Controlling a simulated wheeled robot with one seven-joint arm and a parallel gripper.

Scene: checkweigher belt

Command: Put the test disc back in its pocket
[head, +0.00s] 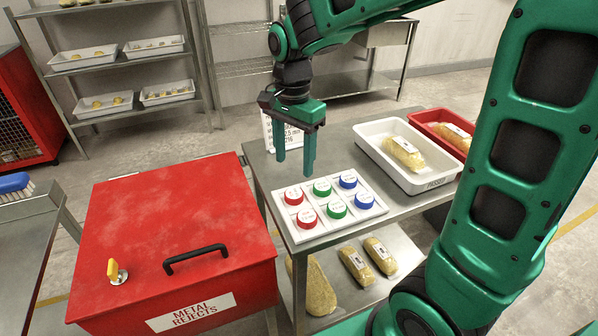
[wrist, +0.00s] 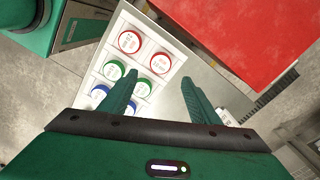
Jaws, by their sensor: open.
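The white disc tray (head: 318,233) lies on the steel table and carries two rows of coloured discs with white labels. They are a red disc (head: 293,195) and a second red disc (head: 307,218), a green disc (head: 322,187) and a second green disc (head: 336,209), and a blue disc (head: 348,179) and a second blue disc (head: 364,199). All look seated, though I cannot tell how deep. My gripper (head: 294,167) is open and empty above the tray's back edge, fingers down. In the wrist view, my gripper (wrist: 159,77) partly hides the blue end of the tray.
A red metal rejects box (head: 185,235) with a black handle and a key stands left of the table. A white tray (head: 383,158) with a yellow pack and a red tray (head: 430,122) stand at the right. A white label card (head: 268,132) is behind my gripper.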

